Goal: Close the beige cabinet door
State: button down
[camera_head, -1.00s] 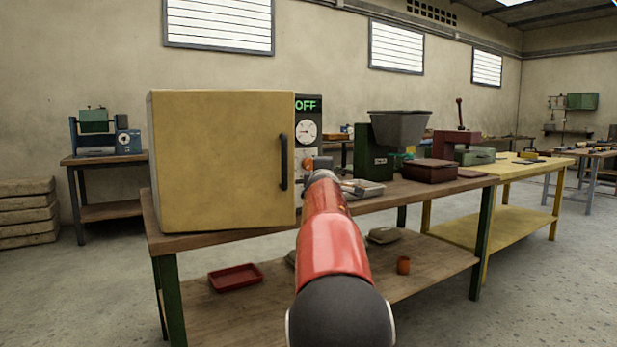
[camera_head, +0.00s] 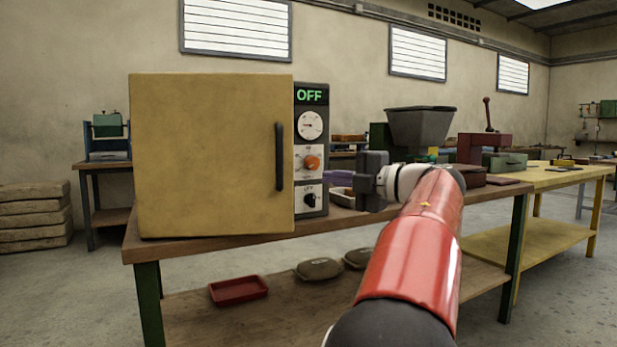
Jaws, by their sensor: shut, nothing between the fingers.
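The beige cabinet door (camera_head: 205,155) fills the front of a box-shaped cabinet on the workbench at the left. It is seen nearly face-on, with a black vertical handle (camera_head: 280,157) near its right edge. That edge appears to stand in front of the control panel beside it, and I cannot tell how far the door is from its frame. My gripper (camera_head: 362,181) is to the right of the handle and the panel, apart from the door, at about handle height. It is shut and empty. The cabinet's inside is hidden behind the door.
The control panel (camera_head: 311,150) shows "OFF" and has a gauge and knobs. A grey hopper machine (camera_head: 420,128) and a red press (camera_head: 485,145) stand farther right. A red tray (camera_head: 238,290) lies on the lower shelf.

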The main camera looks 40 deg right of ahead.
jog(key=w, duration=1.2)
jog(key=shift+w+p, duration=0.15)
jog(key=shift+p, duration=0.15)
